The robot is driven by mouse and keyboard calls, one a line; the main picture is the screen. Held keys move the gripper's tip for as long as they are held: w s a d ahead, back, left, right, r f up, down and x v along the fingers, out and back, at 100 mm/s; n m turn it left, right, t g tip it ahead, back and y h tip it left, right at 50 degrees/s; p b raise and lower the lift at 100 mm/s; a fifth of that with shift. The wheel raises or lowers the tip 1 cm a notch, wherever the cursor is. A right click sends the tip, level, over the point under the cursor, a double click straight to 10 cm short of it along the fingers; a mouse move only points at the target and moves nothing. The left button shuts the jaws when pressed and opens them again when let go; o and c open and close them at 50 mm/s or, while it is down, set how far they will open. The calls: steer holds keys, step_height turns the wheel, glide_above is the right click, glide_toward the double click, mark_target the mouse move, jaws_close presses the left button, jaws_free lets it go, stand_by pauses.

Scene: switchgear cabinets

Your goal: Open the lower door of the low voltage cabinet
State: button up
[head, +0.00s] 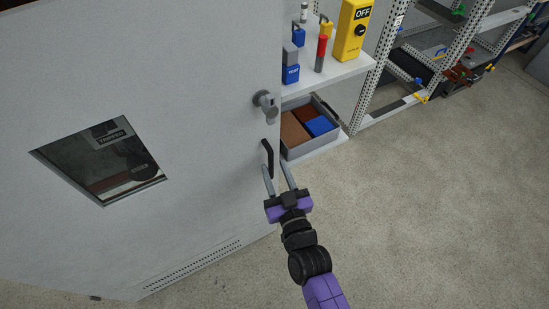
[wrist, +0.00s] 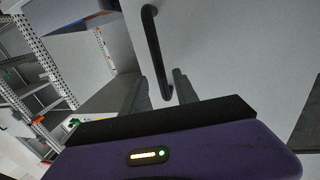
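The grey cabinet door (head: 200,75) fills the left of the head view and looks shut. It has a dark window (head: 105,160), a silver lock or knob (head: 266,105) and a black bar handle (head: 267,158) near its right edge. My gripper (head: 277,168) is at the lower end of the handle, with its two fingers apart. In the wrist view the black handle (wrist: 153,45) runs down to between the spread fingertips (wrist: 160,82). The fingers do not look closed on it. Whether they touch it I cannot tell.
A shelf (head: 325,80) with a yellow OFF box (head: 353,30) and small tools stands right of the cabinet. Below it is a grey bin (head: 318,140) with brown and blue items. Perforated racks (head: 385,60) stand behind. The floor (head: 440,200) at right is clear.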

mark_target(271, 163)
steer(key=shift+b+x, duration=0.3)
steer(key=shift+x, duration=1.6)
steer(key=shift+s+a, duration=0.1)
jaws_close()
